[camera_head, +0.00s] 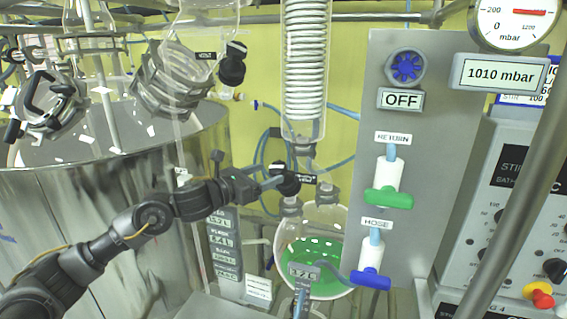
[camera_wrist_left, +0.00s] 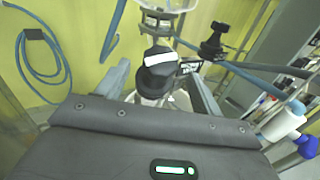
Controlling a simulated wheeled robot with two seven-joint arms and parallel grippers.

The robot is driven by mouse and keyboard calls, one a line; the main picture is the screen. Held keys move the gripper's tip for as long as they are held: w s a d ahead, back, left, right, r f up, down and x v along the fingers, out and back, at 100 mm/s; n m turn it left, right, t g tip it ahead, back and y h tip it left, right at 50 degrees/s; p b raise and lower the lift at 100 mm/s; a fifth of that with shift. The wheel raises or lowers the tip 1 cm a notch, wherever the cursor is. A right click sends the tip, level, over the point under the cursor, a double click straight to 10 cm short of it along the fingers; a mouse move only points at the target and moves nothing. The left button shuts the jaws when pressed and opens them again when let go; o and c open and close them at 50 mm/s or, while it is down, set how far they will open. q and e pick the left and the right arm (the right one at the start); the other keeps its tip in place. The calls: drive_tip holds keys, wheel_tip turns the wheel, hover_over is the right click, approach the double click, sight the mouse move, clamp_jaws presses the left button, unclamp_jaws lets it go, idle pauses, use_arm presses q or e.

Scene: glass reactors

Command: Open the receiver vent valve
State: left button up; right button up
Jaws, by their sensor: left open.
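A black valve knob (camera_head: 286,182) with a small dark label (camera_head: 303,179) beside it sits above the receiver flask (camera_head: 318,238), below the glass coil condenser. My left gripper (camera_head: 272,183) reaches it from the left. In the left wrist view the black knob (camera_wrist_left: 159,62), with a white stripe across it, lies between the open fingers of my left gripper (camera_wrist_left: 160,84). Its label (camera_wrist_left: 191,66) is too small to read. Contact with the fingers cannot be told. My right gripper is not in view.
The flask holds green liquid. A grey panel (camera_head: 428,140) with a green handle (camera_head: 388,197) and a blue handle (camera_head: 370,279) stands to the right. A large steel vessel (camera_head: 110,190) is at left. Blue hoses (camera_wrist_left: 40,62) hang behind, and another black knob (camera_wrist_left: 213,42) shows beyond the fingers.

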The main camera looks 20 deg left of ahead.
sight(283, 167)
use_arm(q)
drive_tip(key=p+x, duration=0.2)
drive_tip(key=x, duration=0.3)
drive_tip(key=shift+w+d, duration=0.1)
drive_tip(key=shift+w, duration=0.05)
drive_tip(key=shift+w+d, duration=0.2)
drive_tip(key=shift+w, duration=0.1)
drive_tip(key=shift+w+d+p, duration=0.25)
drive_tip(key=shift+w+p, duration=0.05)
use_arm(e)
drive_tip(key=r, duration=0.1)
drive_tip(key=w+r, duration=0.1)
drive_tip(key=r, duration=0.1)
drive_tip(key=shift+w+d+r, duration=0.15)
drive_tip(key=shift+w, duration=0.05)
use_arm(q)
drive_tip(key=shift+w+f, duration=0.1)
drive_tip(key=c, duration=1)
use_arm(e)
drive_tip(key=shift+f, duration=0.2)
